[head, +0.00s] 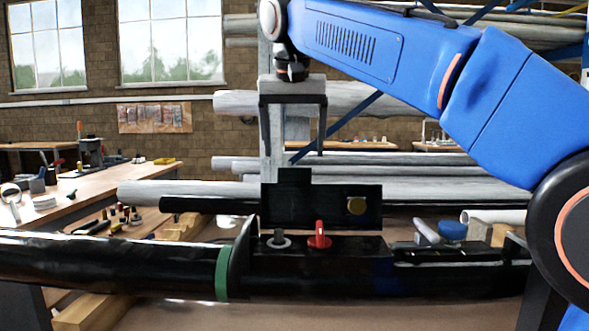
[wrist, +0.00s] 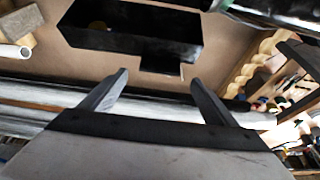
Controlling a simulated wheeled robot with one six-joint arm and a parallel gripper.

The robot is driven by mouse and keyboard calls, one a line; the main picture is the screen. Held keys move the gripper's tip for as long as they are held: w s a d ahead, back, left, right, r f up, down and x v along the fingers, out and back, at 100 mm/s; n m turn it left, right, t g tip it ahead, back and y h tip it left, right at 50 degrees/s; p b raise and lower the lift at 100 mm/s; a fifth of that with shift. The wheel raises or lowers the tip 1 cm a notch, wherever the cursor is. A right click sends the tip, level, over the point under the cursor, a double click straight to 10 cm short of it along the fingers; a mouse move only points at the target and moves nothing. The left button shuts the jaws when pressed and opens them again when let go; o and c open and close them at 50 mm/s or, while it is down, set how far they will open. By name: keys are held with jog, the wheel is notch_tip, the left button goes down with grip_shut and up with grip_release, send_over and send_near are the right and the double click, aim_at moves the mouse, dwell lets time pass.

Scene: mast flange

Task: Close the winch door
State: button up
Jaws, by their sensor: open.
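The winch door (head: 325,195) is a black flat panel standing upright, open, at the back of a black housing on the dark mast tube. It has a yellow round disc (head: 356,205) and a tab (head: 294,176) on its top edge. In front of it a red knob (head: 319,236) and a grey knob (head: 279,240) stand exposed. My gripper (head: 292,152) is open and empty, fingers down, above the tab in the head view. In the wrist view the door (wrist: 130,38) and its tab (wrist: 162,69) lie just beyond the open fingertips (wrist: 160,82); no contact shows.
The black tube with a green band (head: 222,272) runs left from the housing. Grey pipes (head: 420,190) lie behind the door. A blue round object (head: 453,230) sits right of the housing. A workbench with tools (head: 90,175) stands at the left.

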jog(key=x, duration=0.6)
jog(key=shift+w+f, duration=0.2)
jog(key=shift+f, duration=0.1)
jog(key=c, duration=1.5)
